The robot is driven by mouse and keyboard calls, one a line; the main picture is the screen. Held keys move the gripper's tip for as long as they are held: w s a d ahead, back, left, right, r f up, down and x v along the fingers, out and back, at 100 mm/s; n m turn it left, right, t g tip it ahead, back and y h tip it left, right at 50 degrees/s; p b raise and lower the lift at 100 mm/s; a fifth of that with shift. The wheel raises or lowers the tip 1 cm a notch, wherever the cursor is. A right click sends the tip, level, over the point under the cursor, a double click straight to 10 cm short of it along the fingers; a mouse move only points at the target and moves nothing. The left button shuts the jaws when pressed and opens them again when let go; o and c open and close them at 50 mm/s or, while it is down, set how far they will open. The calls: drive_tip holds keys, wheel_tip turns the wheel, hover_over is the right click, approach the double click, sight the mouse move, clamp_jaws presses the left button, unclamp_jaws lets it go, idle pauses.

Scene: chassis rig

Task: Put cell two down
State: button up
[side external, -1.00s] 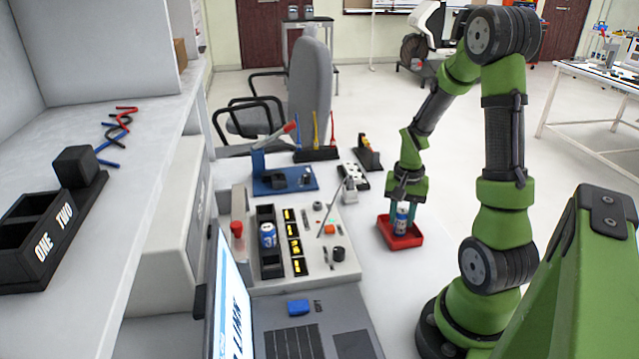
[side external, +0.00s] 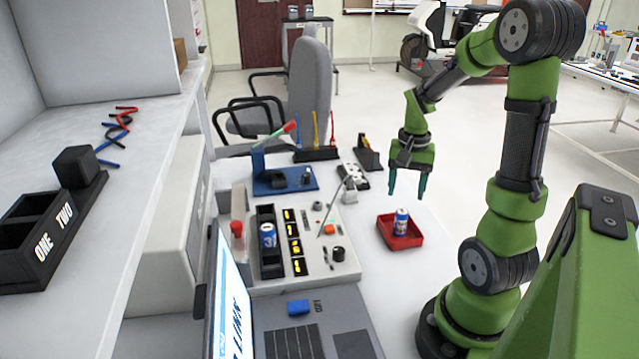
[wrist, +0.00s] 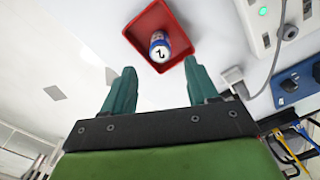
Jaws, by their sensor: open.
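A blue and white cell (side external: 401,222) stands upright in the red tray (side external: 385,236) on the white bench. In the wrist view the cell (wrist: 159,50) shows a dark "2" on its light end, with the red tray (wrist: 137,27) around it. My gripper (side external: 407,196) is open and empty above the tray, apart from the cell. In the wrist view the fingers of my gripper (wrist: 160,88) are spread with nothing between them.
A second blue cell (side external: 268,235), marked 3, sits in the middle of the black holder (side external: 266,211) on the control panel (side external: 345,262). A blue fixture (side external: 283,182) stands behind. A laptop (side external: 310,325) is in front. A black box labelled ONE and TWO (side external: 50,240) lies on the left shelf.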

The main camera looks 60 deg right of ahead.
sight(402, 212)
drive_tip(key=w+a+r+n+t, duration=0.3)
drive_tip(key=w+a+r+n, duration=0.1)
drive_tip(key=a+r, duration=0.6)
drive_tip(key=s+a+r+n+t+y, duration=0.1)
drive_tip(key=a+n+t, duration=0.1)
drive_tip(key=a, duration=0.5)
drive_tip(key=s+a+r+n+t+y, duration=0.1)
drive_tip(key=a+n, duration=0.3)
drive_tip(key=a, duration=0.4)
drive_tip(key=shift+s+r+t, duration=0.2)
drive_tip(key=shift+r+t, duration=0.15)
drive_tip(key=shift+t, duration=0.25)
